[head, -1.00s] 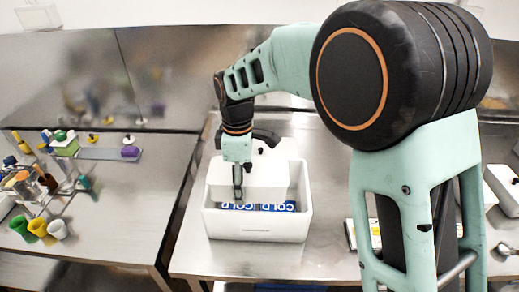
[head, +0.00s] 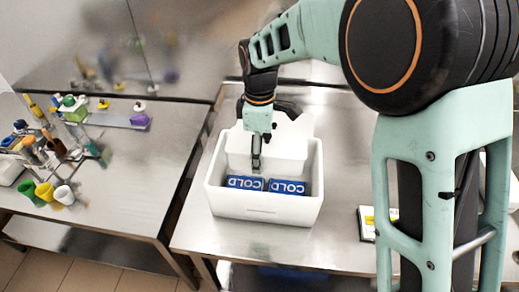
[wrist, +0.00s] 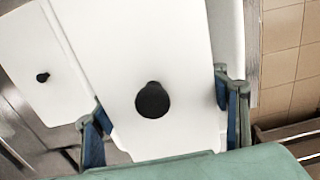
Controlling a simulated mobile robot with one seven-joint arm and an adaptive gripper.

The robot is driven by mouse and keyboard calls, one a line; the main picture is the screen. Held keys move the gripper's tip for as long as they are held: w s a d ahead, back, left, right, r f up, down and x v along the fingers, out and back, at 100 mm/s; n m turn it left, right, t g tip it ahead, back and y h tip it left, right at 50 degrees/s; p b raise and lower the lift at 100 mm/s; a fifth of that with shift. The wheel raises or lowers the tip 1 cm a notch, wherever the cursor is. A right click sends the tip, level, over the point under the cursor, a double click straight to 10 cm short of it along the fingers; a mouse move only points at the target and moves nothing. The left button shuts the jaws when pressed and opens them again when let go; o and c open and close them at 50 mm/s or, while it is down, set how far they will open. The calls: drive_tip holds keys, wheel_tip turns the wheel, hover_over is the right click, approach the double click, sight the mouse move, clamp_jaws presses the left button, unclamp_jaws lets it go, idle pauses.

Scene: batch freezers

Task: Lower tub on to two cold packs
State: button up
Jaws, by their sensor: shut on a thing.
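A white open-topped box (head: 258,211) stands on the right-hand steel bench in the head view. Two blue cold packs, left (head: 244,183) and right (head: 288,187), lie side by side inside it, their "COLD" lettering facing up. My gripper (head: 256,163) is at the box's rear half, shut on a white tub (head: 284,150). In the wrist view the tub's white top with a round black knob (wrist: 152,100) lies between my fingers (wrist: 165,112). The tub stands behind the visible parts of the packs; whether its underside touches them is hidden.
Another white lid-like panel with a black knob (wrist: 42,77) shows at the left in the wrist view. A left bench holds a rack of tools (head: 45,150) and coloured cups (head: 45,191). A yellow-and-white item (head: 367,222) lies right of the box.

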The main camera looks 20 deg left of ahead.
drive_tip(key=b, duration=0.7)
approach(260, 185)
drive_tip(key=shift+a+f, duration=0.1)
drive_tip(key=shift+f, duration=2.65)
drive_tip(key=shift+f, duration=0.55)
drive_tip(key=o, duration=2.2)
drive_tip(key=shift+r+p, duration=5.45)
drive_tip(key=shift+r, duration=2.55)
